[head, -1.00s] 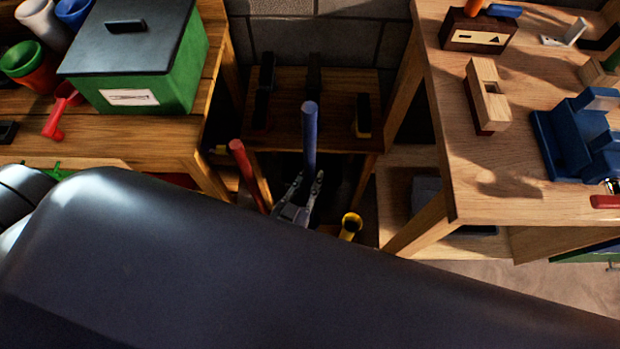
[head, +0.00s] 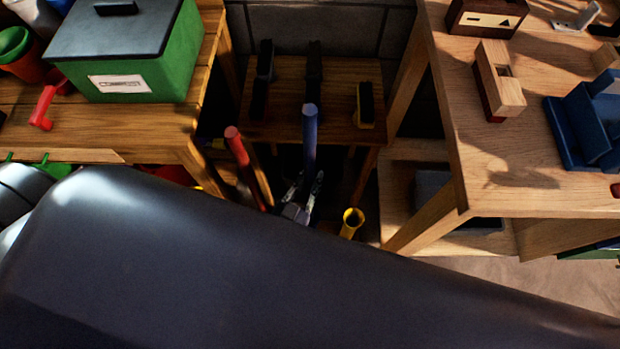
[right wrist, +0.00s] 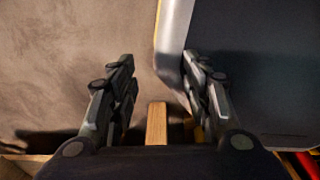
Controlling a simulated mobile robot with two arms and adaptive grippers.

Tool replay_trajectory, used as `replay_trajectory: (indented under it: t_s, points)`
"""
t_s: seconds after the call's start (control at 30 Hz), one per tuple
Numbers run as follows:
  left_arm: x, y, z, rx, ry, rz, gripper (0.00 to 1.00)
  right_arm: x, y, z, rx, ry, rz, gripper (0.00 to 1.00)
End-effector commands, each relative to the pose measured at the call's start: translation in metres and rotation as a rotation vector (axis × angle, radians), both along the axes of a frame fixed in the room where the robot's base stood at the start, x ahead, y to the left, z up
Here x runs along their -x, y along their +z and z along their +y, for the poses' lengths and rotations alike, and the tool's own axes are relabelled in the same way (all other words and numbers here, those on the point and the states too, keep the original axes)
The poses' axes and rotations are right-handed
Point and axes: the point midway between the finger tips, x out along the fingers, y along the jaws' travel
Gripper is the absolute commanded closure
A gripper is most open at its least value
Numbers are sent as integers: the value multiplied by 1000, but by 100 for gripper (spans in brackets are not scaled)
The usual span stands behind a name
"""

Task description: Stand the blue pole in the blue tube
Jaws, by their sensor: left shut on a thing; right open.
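The blue pole (head: 310,135) stands about upright in the head view, in the gap between the two benches. My left gripper (head: 304,196) is shut on the blue pole low down; its grey fingers show on both sides. The pole's lower end is hidden behind my large dark arm link, and I cannot tell what is under it. The blue tube cannot be made out. A yellow tube (head: 351,220) with an open top stands right of the gripper. A red pole (head: 247,165) leans to the left of it. My right gripper (right wrist: 158,75) is open and empty in the right wrist view.
A low wooden stand (head: 290,118) with black upright blocks is behind the pole. The left bench holds a green box (head: 150,60) with a dark lid. The right workbench (head: 500,165) holds a blue vise (head: 580,130) and wooden blocks. Floor shows at the lower right.

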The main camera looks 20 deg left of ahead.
Motion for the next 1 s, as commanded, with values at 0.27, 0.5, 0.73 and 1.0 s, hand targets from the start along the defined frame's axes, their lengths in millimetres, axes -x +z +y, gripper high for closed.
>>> replay_trajectory:
  t_s: [0.27, 0.5, 0.73, 1.0]
  points:
    - [-1, -16, 0, 0, 0, -2, 100, 2, -14, 13, -15, 1, 0, 56]
    - [-1, -28, 0, 0, 0, -3, 100, 2, -24, 16, -19, 0, -1, 56]
    - [-1, -40, 0, 0, 0, -3, 100, 0, -34, 12, -15, -3, -2, 56]
    - [0, -53, 0, 0, 0, -2, 100, -1, -44, 12, -15, -3, -3, 56]
